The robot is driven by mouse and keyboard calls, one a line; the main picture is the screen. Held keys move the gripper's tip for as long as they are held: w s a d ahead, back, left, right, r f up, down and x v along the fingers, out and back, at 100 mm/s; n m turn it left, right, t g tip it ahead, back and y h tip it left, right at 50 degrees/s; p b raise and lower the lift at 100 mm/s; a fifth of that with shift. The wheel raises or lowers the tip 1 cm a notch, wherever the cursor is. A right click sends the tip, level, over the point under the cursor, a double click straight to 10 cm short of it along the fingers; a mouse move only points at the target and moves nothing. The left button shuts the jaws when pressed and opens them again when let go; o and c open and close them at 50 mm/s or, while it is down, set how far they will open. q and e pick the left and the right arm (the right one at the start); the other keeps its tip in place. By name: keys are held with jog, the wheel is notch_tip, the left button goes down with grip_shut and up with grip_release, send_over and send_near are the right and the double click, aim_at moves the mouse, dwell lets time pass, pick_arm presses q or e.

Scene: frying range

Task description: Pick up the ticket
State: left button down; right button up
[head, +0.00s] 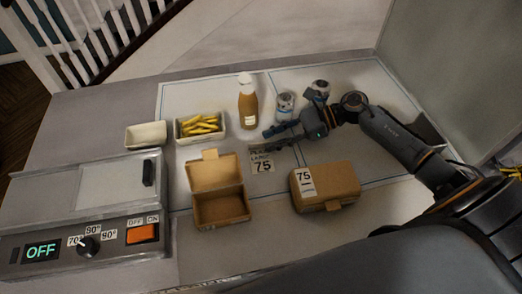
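A white ticket marked 75 (262,165) lies on the pale worktop, with dark lettering just above it that is partly unreadable. A second white 75 label (306,182) is on the closed brown box (338,189). My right gripper (268,140) comes in from the right above the worktop, just behind the first ticket in the picture. Its dark fingers point left, look slightly apart and hold nothing that I can see. My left gripper is out of view.
An open empty brown box (221,210) stands left of the closed one. Behind are a tray of fries (202,137), an empty tray (146,135), a sauce bottle (248,103) and two shakers (285,106). The fryer (85,230) reads OFF at the left.

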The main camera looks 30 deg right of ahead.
aim_at(261, 157)
jog(key=shift+p+x, duration=0.4)
jog(key=shift+x, duration=1.2)
grip_shut()
